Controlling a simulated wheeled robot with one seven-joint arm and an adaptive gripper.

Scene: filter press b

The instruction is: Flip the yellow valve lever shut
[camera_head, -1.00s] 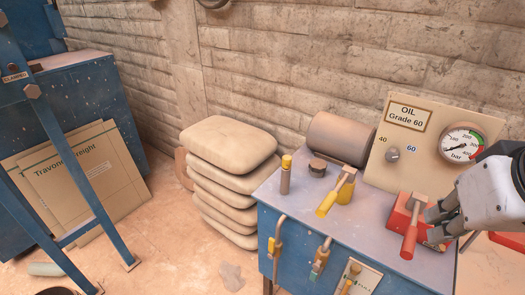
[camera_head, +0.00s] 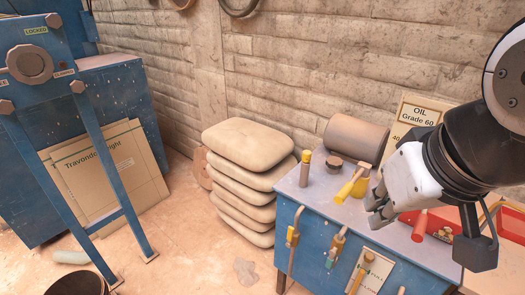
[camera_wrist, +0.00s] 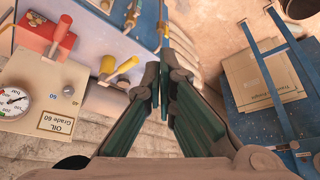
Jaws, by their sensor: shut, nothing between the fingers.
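The yellow valve lever (camera_head: 344,191) is on top of the blue cabinet (camera_head: 310,235), its yellow grip pointing toward the cabinet's front edge. Its metal arm rises to a yellow valve body (camera_head: 360,187). In the wrist view the yellow lever (camera_wrist: 126,66) lies left of the fingers. My gripper (camera_head: 373,213) is shut and empty, just right of the yellow lever and apart from it; its fingers also show in the wrist view (camera_wrist: 163,84). My wrist covers part of the cabinet top and the panel behind it.
A red lever (camera_head: 419,226) is close to the right of my gripper. The oil panel (camera_head: 415,112) is behind. Stacked sacks (camera_head: 248,152) are left of the cabinet. Several pipe handles hang on its front.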

